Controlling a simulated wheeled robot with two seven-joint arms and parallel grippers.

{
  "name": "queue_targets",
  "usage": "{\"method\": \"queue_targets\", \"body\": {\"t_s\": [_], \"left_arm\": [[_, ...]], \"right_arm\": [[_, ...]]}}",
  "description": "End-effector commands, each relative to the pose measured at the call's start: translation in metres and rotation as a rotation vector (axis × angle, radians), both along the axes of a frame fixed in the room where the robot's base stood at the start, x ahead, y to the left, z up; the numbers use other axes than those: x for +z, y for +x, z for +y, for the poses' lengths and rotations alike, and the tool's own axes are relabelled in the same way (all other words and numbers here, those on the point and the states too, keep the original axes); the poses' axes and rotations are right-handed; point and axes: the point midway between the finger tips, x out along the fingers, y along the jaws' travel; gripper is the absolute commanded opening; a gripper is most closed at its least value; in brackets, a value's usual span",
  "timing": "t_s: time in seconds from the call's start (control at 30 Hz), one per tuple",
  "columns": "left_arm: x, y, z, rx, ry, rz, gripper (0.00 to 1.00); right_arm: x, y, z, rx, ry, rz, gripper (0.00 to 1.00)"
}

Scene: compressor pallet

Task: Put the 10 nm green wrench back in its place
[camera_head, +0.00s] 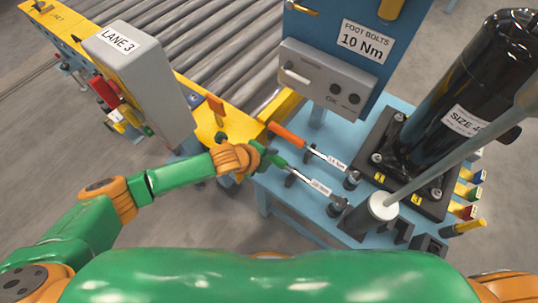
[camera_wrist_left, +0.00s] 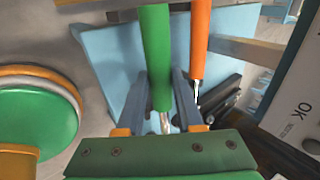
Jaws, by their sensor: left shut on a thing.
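The green-handled wrench (camera_head: 306,182) lies over the blue table, its shaft running down to the right with a white label too small to read surely. My left gripper (camera_head: 266,157) is at its handle. In the left wrist view the green handle (camera_wrist_left: 156,50) passes between the two fingers of the left gripper (camera_wrist_left: 166,78), which is shut on it. The wrench's head is close to a black holder (camera_head: 338,206); I cannot tell whether it rests there. My right gripper is not in view.
An orange-handled wrench (camera_head: 288,135) lies close beside, roughly parallel; its handle also shows in the left wrist view (camera_wrist_left: 201,40). A black cylinder (camera_head: 455,95) stands at the right, and a blue panel marked 10 Nm (camera_head: 330,25) at the back. Grey floor is free below left.

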Motion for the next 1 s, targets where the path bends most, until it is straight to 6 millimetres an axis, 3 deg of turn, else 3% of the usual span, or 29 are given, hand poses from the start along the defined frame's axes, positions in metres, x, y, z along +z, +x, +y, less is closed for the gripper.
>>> {"method": "queue_targets", "body": {"t_s": [1.0], "left_arm": [[-0.020,0.000,-0.001,-0.001,-0.002,-0.001,0.00]], "right_arm": [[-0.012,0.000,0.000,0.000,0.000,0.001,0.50]]}}
